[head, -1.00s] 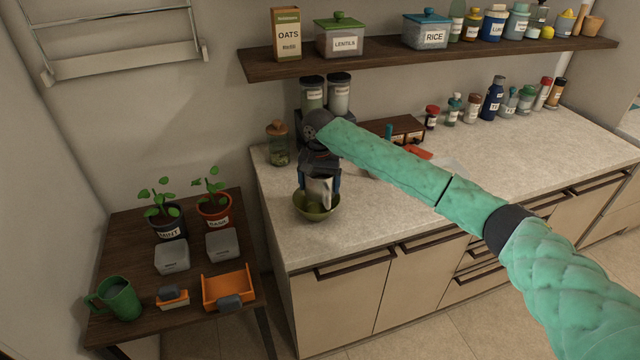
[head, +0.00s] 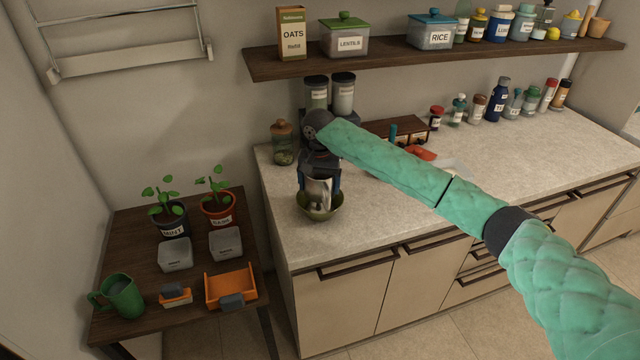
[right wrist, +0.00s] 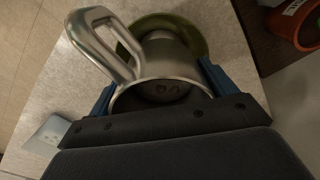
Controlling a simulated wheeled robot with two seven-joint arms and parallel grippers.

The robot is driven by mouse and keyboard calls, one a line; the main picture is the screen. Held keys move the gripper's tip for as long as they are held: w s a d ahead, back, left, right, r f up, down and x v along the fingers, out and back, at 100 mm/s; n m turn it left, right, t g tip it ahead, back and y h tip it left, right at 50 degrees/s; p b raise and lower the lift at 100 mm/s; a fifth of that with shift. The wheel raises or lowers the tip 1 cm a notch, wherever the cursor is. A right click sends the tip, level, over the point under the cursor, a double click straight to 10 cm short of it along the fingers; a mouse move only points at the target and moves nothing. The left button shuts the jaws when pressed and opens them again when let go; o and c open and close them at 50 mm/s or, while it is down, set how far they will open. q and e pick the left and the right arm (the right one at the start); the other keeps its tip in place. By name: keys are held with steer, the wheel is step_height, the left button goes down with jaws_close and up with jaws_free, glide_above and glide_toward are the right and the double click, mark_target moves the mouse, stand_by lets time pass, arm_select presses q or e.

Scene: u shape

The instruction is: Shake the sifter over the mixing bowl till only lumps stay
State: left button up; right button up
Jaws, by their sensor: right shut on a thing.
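A metal sifter (head: 318,192) with a handle is held by my right gripper (head: 319,178) over the green mixing bowl (head: 322,213) on the counter. In the right wrist view the blue fingers of my right gripper (right wrist: 156,88) grip the sifter (right wrist: 152,97) on both sides. Its loop handle (right wrist: 92,42) points to the upper left. A few dark lumps show inside the sifter. The bowl (right wrist: 196,32) lies beyond and below it, its inside mostly hidden. My left gripper is not in view.
A glass jar (head: 284,142) and dark-lidded canisters (head: 343,94) stand behind the bowl. A wall shelf (head: 440,56) hangs above. The counter's front middle is clear.

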steer(key=shift+d, duration=0.75)
steer(key=shift+r, duration=0.1)
